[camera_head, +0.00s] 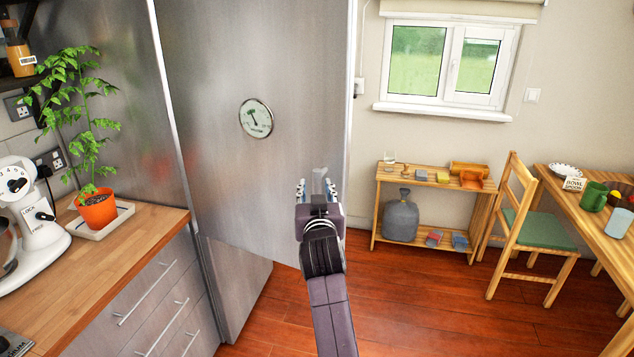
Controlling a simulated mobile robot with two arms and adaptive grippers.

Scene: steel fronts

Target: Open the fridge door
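The fridge door (215,65) is a tall brushed-steel panel in the left middle of the head view, with a round dial (256,118) on it. The door stands partly open: its lower edge juts out past the lower steel panel (238,285). My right gripper (318,188) is at the door's right side, pointing away from me. The lower part of the handle is hidden behind the gripper. The fridge's inside is hidden behind the door. My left gripper is not in view.
A wooden counter (125,245) with a potted plant (97,208) and a white mixer (32,225) stands at the left. A low shelf (435,180), chair (540,232) and wooden table (570,205) stand at the right. The wooden floor (420,305) between is clear.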

